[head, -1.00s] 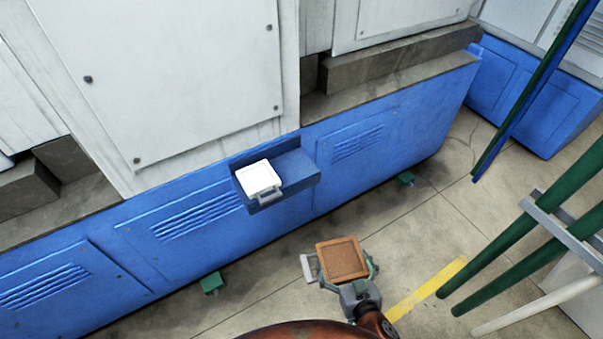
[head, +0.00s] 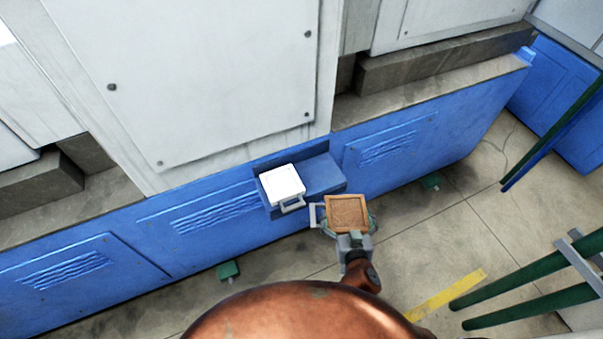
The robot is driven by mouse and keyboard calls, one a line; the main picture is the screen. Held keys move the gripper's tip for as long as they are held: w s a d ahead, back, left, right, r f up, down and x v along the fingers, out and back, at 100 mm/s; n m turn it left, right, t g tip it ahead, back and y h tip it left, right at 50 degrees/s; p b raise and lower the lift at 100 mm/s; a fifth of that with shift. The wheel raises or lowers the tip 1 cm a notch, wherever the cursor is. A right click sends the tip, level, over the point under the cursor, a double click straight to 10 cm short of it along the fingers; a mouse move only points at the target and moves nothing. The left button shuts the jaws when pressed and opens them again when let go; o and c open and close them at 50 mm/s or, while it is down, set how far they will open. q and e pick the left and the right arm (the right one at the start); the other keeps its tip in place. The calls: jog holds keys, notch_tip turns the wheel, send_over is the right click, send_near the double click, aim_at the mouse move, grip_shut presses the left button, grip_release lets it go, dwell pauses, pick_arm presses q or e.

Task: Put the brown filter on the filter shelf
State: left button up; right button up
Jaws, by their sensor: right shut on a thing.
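The brown filter (head: 349,213) is a square brown block with a lighter frame and a grey handle on its left side. My right gripper (head: 352,228) is shut on it and holds it up in front of the blue machine base. The filter shelf (head: 322,175) is a small blue ledge on the machine's blue front. A white filter (head: 283,184) with a handle sits on the shelf's left part, and the right part is bare. In the picture the brown filter is just below and right of the shelf, apart from the white filter. My left gripper is not in view.
The blue machine base (head: 210,215) with vents runs across behind the shelf, under large white panels (head: 200,70). Green pipes (head: 540,285) stand at the right. The floor between the machine and the yellow stripe (head: 445,292) is clear.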

jog(key=w+a+r+p, duration=0.4)
jog(key=w+a+r, duration=0.2)
jog(key=w, duration=0.2)
jog(key=b, duration=0.1)
send_over(333, 178)
jog(key=f, duration=0.8)
jog(key=shift+s+a+f, duration=0.2)
jog(key=shift+s+f, duration=0.05)
jog(key=shift+f, duration=0.15)
jog(key=shift+w+f, duration=0.15)
jog(key=shift+f, duration=0.05)
jog(key=f, duration=0.3)
jog(key=shift+w+d+b, duration=0.2)
jog(key=shift+b, duration=0.1)
jog(key=shift+f, duration=0.35)
jog(key=o, duration=1.3)
jog(key=shift+f, duration=0.1)
jog(key=shift+c, duration=0.2)
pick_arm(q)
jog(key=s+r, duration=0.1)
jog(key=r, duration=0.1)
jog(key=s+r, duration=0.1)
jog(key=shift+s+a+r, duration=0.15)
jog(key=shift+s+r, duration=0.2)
